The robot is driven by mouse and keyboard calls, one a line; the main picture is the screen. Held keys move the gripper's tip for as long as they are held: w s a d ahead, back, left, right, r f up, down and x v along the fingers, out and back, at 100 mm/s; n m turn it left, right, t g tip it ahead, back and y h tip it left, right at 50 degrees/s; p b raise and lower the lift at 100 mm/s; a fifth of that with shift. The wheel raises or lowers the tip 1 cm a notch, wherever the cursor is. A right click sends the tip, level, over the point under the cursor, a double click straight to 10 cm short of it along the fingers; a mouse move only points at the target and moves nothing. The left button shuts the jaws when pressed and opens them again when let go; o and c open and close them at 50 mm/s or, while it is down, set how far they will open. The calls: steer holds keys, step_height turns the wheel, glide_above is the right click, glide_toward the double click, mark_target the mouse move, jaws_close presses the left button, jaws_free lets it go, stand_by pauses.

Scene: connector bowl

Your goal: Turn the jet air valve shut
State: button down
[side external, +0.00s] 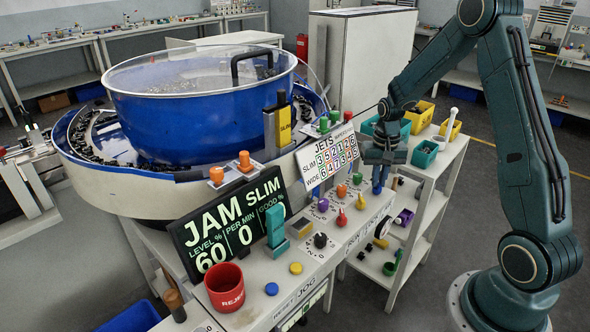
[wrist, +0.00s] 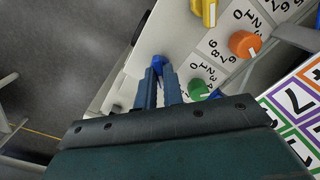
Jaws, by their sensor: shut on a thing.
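My gripper (side external: 380,168) is low over the right end of the white control panel, pointing down. In the wrist view its two blue-grey fingers (wrist: 159,76) are shut on a small bright blue handle (wrist: 158,61), which appears to be the jet air valve. Only the handle's top shows there; the fingers hide the rest. In the side view some blue (side external: 377,187) shows below my gripper at the panel edge. I cannot tell the valve's turn angle.
Beside the fingers in the wrist view are a green dial (wrist: 198,89), an orange dial (wrist: 245,43) and a yellow knob (wrist: 208,10). The JETS sign (side external: 328,158) stands close by. A shelf cart with bins (side external: 424,153) is on the right. A blue bowl (side external: 190,115) is at left.

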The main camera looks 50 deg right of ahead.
stand_by(0.4)
steer(key=c, duration=1.5)
jaws_free()
steer(key=shift+r, duration=0.1)
step_height(320, 180, up, 14)
steer(key=shift+f, duration=0.15)
